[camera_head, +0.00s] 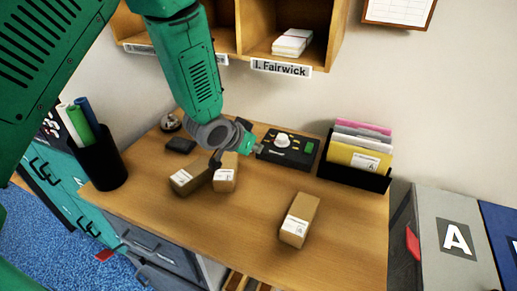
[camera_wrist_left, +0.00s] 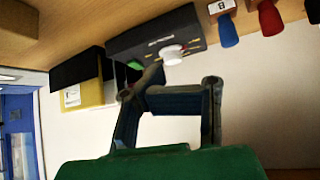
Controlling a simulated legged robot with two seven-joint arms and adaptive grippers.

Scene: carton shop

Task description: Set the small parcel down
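Three small brown parcels with white labels are on the desk in the head view. A darker one (camera_head: 191,178) lies at the left, a lighter one (camera_head: 226,174) is right beside it, and a third parcel (camera_head: 299,219) lies apart toward the front right. My left gripper (camera_head: 237,154) is above and behind the left pair, with one finger close to their upper ends. Contact there cannot be made out. In the left wrist view the gripper (camera_wrist_left: 183,84) has its fingers apart, with no parcel visible between them. My right gripper is out of view.
A black control box (camera_head: 288,149) and a file holder (camera_head: 352,176) stand at the back of the desk (camera_head: 247,225). A black pen cup (camera_head: 101,165) stands at the left. Wooden cubbies (camera_head: 333,38) hang above. The desk's front middle is clear.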

